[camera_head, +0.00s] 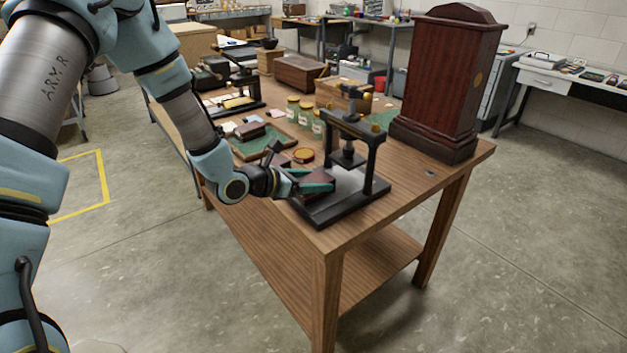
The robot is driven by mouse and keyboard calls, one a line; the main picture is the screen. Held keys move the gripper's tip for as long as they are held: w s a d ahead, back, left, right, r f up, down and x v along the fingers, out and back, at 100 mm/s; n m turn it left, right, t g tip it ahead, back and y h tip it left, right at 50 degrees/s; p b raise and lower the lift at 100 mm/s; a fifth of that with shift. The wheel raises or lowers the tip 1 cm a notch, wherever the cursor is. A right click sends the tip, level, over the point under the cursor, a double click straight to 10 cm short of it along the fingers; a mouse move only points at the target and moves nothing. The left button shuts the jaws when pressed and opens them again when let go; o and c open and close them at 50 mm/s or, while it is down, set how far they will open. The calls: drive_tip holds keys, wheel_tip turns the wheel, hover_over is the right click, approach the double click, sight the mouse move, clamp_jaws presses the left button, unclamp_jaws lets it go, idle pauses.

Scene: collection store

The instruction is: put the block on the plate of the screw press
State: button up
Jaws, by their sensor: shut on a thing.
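The screw press (374,155) is a black frame with a brass-topped screw, standing near the table's front corner. Its pale plate (350,183) lies on the black base under the raised pressing head. My gripper (318,184) reaches in from the left at the press's left side. It is shut on the block (314,178), a dark reddish-brown piece seen between the teal fingers. The block is at the left edge of the press, beside or just over the plate; I cannot tell whether it touches it. The fingers hide part of the block.
A tall dark red wooden case (446,80) stands right of the press on the wooden table (290,225). Green jars (305,115), a round orange-lidded tin (303,156) and a green mat (262,143) with a dark block lie behind my gripper. A second press (236,85) stands farther back.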

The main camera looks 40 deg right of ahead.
drive_tip(key=o, duration=1.4)
drive_tip(key=shift+r, duration=0.1)
drive_tip(key=shift+r+p, duration=0.15)
drive_tip(key=shift+p, duration=0.2)
drive_tip(key=b+v, duration=0.3)
drive_tip(key=v, duration=0.9)
